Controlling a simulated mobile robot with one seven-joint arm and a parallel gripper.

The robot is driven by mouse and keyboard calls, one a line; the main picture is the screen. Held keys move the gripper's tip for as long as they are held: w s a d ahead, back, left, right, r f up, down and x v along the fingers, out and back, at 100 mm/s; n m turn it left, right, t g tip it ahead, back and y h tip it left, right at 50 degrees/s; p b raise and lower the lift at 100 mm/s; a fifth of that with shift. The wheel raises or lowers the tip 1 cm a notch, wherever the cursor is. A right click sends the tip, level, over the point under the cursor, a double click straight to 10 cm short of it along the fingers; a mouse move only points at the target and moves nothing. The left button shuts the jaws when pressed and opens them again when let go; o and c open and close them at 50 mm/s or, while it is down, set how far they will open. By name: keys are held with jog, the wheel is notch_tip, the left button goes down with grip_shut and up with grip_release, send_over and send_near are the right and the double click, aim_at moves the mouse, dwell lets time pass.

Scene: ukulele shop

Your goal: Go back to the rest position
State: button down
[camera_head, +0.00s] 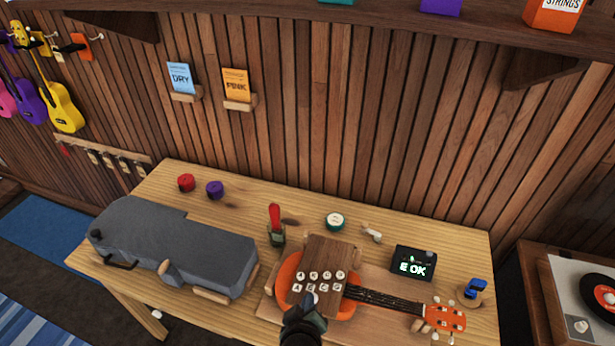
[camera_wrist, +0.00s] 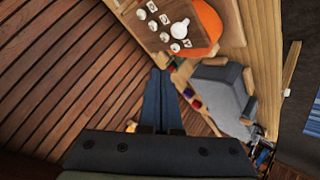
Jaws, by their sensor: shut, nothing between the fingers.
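My gripper (camera_head: 308,299) is over the front of the table in the head view, in front of the orange ukulele and the brown board. Its fingers (camera_wrist: 162,75) are together in the wrist view, with nothing held between them. The orange ukulele (camera_head: 284,272) lies with its neck pointing right. The brown board (camera_head: 326,252) with several round, lettered white buttons lies over its body. The ukulele's orange edge (camera_wrist: 208,22) and the buttons also show in the wrist view. I cannot tell how far the gripper is above them.
A grey instrument case (camera_head: 170,245) lies on the table's left. A slatted wall rises behind; a turntable (camera_head: 585,300) is at right.

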jog(key=w+r+m+t+b, duration=0.2)
jog(key=w+r+t, duration=0.25)
jog(key=r, duration=0.95)
jog(key=w+r+m+t+b, duration=0.1)
jog(key=w+r+t+b, duration=0.3)
jog(key=r, duration=1)
jog(key=s+r+m+t+b, duration=0.1)
jog(key=s+r+t, duration=0.1)
jog(key=r, duration=0.7)
jog(key=s+r+m+t+b, duration=0.1)
jog(key=s+r+m+t, duration=0.15)
jog(key=r, duration=0.65)
jog(key=s+r+t+b, duration=0.1)
jog(key=s+r+t, duration=0.3)
jog(key=s+r, duration=0.8)
jog(key=shift+m+y+b, duration=0.35)
jog(key=shift+y, duration=0.05)
